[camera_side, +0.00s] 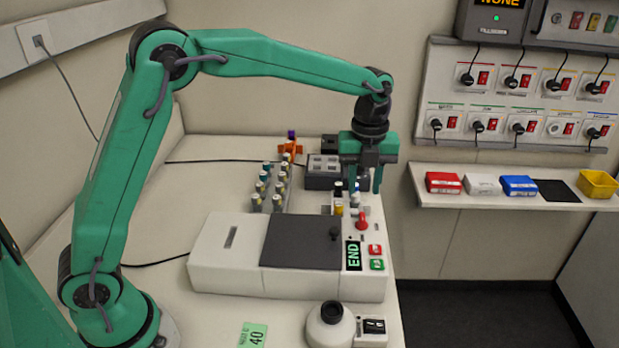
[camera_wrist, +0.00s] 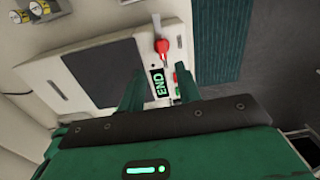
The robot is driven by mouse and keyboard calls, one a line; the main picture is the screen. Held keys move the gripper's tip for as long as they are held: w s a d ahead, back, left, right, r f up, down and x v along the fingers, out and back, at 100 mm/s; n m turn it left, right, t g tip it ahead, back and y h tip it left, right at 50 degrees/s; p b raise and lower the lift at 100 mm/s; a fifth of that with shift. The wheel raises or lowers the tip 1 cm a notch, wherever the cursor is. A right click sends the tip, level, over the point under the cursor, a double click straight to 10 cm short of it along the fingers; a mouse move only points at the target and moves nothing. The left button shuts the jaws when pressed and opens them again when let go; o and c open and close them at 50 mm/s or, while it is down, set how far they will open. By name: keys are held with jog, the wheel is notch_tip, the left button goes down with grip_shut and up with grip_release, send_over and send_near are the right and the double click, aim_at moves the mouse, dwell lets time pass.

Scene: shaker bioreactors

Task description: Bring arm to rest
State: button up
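My gripper (camera_side: 364,188) points down above the back right part of the white shaker machine (camera_side: 225,270). Its two green fingers are apart with nothing visible between them, so it is open. In the wrist view the fingers of my gripper (camera_wrist: 158,92) frame the machine's lit "END" display (camera_wrist: 158,83). The red-knobbed lever (camera_wrist: 162,46) shows just beyond them, and also in the side view (camera_side: 362,220). The green arm reaches out from the left, bent high at the elbow. The machine's dark lid (camera_side: 300,242) lies flat and looks closed.
Several capped vials (camera_side: 278,188) stand in a rack behind the machine. A wall shelf (camera_side: 480,200) at right holds coloured boxes. Space above the lid is clear.

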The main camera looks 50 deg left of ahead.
jog(key=s+a+r+n+t, duration=0.2)
jog(key=s+a+r+n, duration=0.2)
jog(key=s+r+n, duration=0.25)
jog(key=s+a+n+t, duration=0.1)
jog(key=s+a+n, duration=0.2)
jog(key=s+n, duration=0.7)
jog(key=s+a+n+t, duration=0.2)
jog(key=s+a+n, duration=0.1)
jog(key=s+n, duration=0.7)
jog(key=shift+s+t, duration=0.3)
jog(key=shift+s, duration=0.15)
jog(key=shift+o, duration=0.3)
jog(key=shift+f, duration=0.1)
